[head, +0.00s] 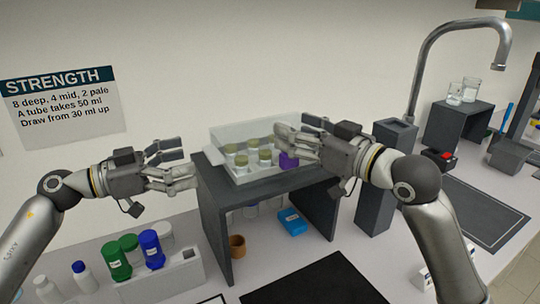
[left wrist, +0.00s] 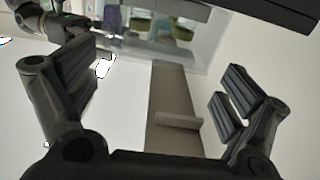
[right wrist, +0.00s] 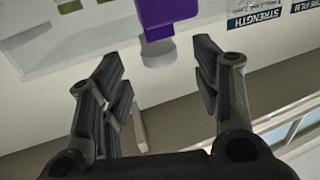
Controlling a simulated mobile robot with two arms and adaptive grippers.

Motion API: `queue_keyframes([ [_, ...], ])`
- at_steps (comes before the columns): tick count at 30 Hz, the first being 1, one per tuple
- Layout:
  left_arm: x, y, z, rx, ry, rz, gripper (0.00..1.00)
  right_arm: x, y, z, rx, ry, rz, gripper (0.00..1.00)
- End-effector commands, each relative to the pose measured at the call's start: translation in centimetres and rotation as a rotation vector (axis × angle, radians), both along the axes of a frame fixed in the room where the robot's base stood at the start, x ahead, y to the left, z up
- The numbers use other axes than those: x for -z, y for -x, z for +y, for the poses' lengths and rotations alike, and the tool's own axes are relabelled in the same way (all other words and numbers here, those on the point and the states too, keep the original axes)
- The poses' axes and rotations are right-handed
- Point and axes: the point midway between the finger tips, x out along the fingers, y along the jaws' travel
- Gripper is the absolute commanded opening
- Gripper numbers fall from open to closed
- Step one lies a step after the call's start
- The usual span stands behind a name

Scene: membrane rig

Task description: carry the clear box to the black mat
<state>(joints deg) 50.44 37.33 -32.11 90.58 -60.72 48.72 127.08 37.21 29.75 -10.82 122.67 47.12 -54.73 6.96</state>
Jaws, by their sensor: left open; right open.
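The clear box (head: 222,132) stands on a dark grey raised stand (head: 213,212). It holds several jars with yellowish tops and a purple item (head: 288,160). My left gripper (head: 184,164) is open and empty, just left of the box. In the left wrist view the box (left wrist: 205,52) lies beyond the open fingers. My right gripper (head: 284,138) is open in front of the box's right end and hides part of it. In the right wrist view the box (right wrist: 75,50) is beyond the fingers, apart from them. The black mat (head: 318,284) lies on the bench at the front.
Green and blue bottles (head: 151,249) stand in a white rack at the left front. A blue box (head: 292,222) and brown cup (head: 237,246) sit under the stand. A tap (head: 414,75) and an outlined dark mat (head: 480,212) are at the right.

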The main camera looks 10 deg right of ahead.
Motion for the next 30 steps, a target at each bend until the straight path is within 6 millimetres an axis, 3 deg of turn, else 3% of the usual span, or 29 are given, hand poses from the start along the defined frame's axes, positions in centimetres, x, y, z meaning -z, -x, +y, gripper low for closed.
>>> queue_keyframes([
  [3,-0.1,-0.6,-2.0,0.002,0.002,-0.002,0.96,-0.1,-1.6,1.2,-0.002,-0.002,0.001,0.58],
  [9,-0.1,-1.3,-3.8,0.0,0.002,-0.002,0.96,0.0,-3.3,2.2,0.0,-0.001,-0.001,0.58],
  [21,0.0,-1.5,-4.2,-0.002,0.0,-0.001,0.95,0.0,-3.8,2.5,0.001,0.001,-0.001,0.56],
  [30,0.0,-1.5,-4.2,-0.001,0.0,-0.001,0.57,0.0,-3.7,2.5,0.001,0.001,0.0,0.18],
])
